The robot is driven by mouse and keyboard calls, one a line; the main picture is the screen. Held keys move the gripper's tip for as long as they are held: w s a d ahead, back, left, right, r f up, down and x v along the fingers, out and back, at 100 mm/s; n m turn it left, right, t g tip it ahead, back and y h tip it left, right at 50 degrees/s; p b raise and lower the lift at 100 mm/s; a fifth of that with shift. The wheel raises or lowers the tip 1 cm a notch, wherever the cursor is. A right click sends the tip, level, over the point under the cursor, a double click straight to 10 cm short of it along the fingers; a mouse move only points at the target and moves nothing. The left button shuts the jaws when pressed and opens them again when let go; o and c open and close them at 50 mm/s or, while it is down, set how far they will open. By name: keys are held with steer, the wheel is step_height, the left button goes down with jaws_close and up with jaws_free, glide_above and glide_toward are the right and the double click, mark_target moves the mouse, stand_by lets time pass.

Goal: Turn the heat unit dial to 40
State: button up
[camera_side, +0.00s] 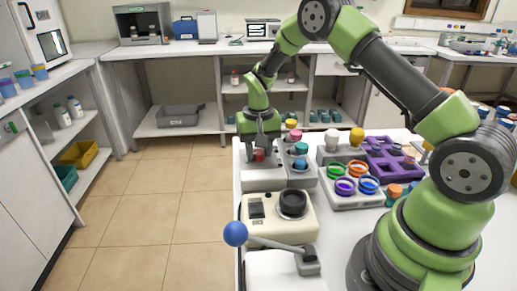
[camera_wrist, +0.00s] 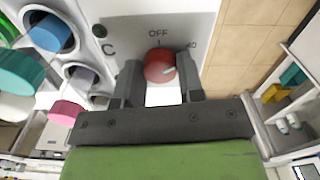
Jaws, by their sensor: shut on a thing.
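The heat unit (camera_side: 262,181) is a pale grey block near the far left corner of the white table. Its red dial (camera_wrist: 158,62) sits on the grey panel in the wrist view and shows as a small red knob (camera_side: 259,156) in the side view. "OFF" is printed above the dial and what looks like "40" at its upper right.
A rack with coloured caps (camera_side: 300,149) stands right beside the unit. A cream device with a dark round well (camera_side: 293,204) and a blue-ball lever (camera_side: 235,233) are nearer. A tray of coloured rings (camera_side: 344,186) and a purple rack (camera_side: 388,151) stand to the right.

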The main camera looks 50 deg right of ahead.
mark_target(258, 152)
stand_by(0.4)
steer(key=o, duration=0.9)
step_height(258, 152, up, 10)
steer(key=shift+f, duration=0.1)
